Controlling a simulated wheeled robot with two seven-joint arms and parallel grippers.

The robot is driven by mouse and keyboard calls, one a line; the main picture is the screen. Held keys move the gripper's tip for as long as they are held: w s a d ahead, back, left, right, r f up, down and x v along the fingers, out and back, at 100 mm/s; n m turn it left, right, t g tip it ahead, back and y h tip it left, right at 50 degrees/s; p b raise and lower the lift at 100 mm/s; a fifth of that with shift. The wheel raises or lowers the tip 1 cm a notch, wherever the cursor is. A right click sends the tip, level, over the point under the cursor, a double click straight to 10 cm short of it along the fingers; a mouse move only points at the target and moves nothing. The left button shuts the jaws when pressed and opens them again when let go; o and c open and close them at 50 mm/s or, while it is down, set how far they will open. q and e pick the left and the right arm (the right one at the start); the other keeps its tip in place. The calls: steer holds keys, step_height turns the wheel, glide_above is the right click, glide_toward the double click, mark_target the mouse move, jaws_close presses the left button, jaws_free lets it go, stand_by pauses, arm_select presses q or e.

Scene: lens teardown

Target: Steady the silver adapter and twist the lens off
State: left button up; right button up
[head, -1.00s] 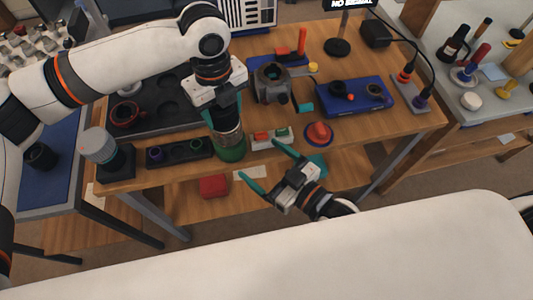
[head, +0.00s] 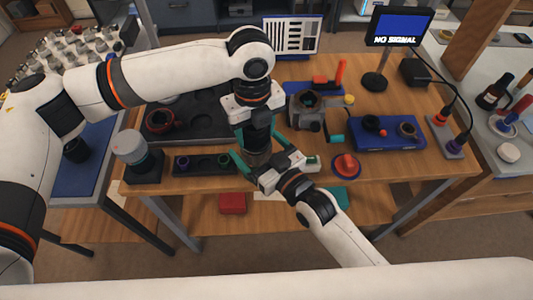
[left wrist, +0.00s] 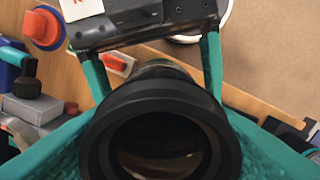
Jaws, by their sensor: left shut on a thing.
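The lens (head: 257,133), a dark cylinder, stands upright near the table's front edge; its wide black front ring (left wrist: 160,95) fills the middle of the left wrist view. My left gripper (head: 256,121) comes down from above and is shut on the lens, with teal fingers on both sides. Contact there is hidden.
A black tray strip (head: 200,164) and a dark block with a pale cylinder (head: 130,147) stand left. A grey clamp-like fixture (head: 307,112), a red knob on a blue disc (head: 345,165) and a blue tray (head: 365,138) stand right. A monitor (head: 400,28) is behind.

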steer(key=shift+w+a, duration=0.1)
steer(key=shift+c, duration=0.4)
steer(key=c, duration=1.3)
arm_select(q)
steer(key=shift+n, duration=1.3)
steer(key=shift+n, duration=1.3)
steer(key=shift+n, duration=1.3)
